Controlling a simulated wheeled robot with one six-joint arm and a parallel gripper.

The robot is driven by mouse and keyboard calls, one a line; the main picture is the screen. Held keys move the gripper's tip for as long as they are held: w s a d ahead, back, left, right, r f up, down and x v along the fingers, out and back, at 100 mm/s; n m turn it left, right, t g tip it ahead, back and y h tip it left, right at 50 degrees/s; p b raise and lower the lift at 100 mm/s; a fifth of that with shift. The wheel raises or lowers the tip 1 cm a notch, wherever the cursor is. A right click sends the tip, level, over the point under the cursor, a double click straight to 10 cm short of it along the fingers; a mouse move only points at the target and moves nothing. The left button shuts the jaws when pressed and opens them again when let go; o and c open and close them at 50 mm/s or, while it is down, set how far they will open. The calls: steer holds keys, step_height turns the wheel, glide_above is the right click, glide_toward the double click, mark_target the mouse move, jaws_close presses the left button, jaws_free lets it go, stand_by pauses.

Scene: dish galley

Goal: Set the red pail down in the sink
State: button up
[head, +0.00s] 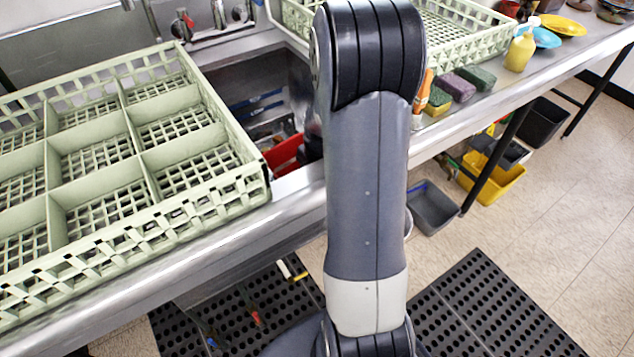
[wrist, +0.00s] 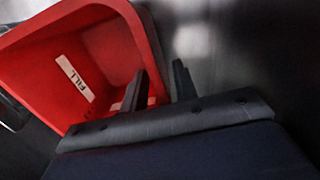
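The red pail (wrist: 100,50) fills the left of the wrist view, with a white label reading "FILL" on its inside wall. My gripper (wrist: 160,75) is at the pail's right wall, one dark finger inside the pail and the other outside it. A narrow dark gap shows beside the outer finger, and I cannot tell whether the fingers press on the wall. In the head view a bit of the red pail (head: 285,152) shows low in the sink (head: 245,75), mostly hidden by my arm and the sink's front edge. Its base is hidden. My gripper is hidden there.
A pale green divided rack (head: 140,208) covers the counter left of the sink. Another green rack (head: 470,45) is on the right, with sponges (head: 457,87) and a yellow bottle (head: 520,50) near it. The faucet (head: 185,25) is behind the sink. Bins (head: 495,175) stand under the counter.

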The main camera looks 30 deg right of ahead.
step_height(320, 180, up, 10)
steer(key=shift+p, duration=0.8)
steer(key=shift+f, duration=0.15)
step_height(320, 180, down, 10)
steer(key=shift+b, duration=0.95)
step_height(320, 180, up, 3)
steer(key=shift+f+p, duration=0.2)
steer(key=shift+p, duration=0.95)
steer(key=shift+r+p, duration=0.8)
steer(key=shift+r, duration=0.25)
